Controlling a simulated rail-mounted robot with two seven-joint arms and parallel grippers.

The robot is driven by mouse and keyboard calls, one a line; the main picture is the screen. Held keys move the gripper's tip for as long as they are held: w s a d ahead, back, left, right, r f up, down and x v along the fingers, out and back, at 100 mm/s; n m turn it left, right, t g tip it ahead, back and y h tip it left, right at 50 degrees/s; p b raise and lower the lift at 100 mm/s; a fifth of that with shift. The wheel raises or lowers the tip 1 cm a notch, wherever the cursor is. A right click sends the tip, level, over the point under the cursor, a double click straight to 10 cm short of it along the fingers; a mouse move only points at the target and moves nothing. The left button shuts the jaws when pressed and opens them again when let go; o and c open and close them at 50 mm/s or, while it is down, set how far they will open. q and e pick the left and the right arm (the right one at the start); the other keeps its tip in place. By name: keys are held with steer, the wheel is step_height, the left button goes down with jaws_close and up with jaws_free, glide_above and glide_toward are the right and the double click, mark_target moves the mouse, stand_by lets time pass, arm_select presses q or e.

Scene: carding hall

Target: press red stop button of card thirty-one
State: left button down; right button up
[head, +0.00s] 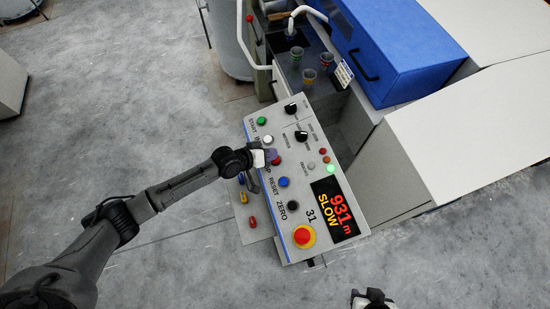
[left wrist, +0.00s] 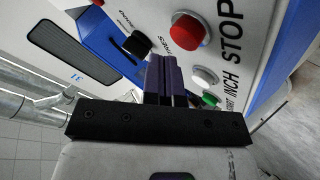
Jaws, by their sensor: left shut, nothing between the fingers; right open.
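The control panel (head: 270,222) of the card marked 31 carries a column of buttons. The red STOP button (head: 277,161) sits between the white INCH button (head: 268,139) and the blue RESET button (head: 283,182). My left gripper (head: 270,156) is shut and empty, right beside the red button in the head view. In the left wrist view the red button (left wrist: 190,29) stands clear of the shut fingers (left wrist: 162,78), up and to their right. Contact with the panel cannot be told. My right gripper (head: 370,296) is open at the bottom edge, partly cut off.
A blue machine cover (head: 385,45) rises behind. The floor at left is mostly clear.

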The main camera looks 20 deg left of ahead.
arm_select(q)
steer(key=shift+f, duration=0.15)
stand_by(0.3)
steer(key=shift+d+f+b, duration=0.1)
steer(key=shift+f+b, duration=0.2)
steer(key=shift+w+d+f+b, duration=0.1)
steer(key=shift+f+b, duration=0.3)
steer(key=shift+f, duration=0.05)
stand_by(0.8)
stand_by(0.3)
steer(key=shift+r+p, duration=0.35)
steer(key=shift+p, duration=0.05)
steer(key=shift+a+r+p, duration=0.2)
steer(key=shift+r+p, duration=0.35)
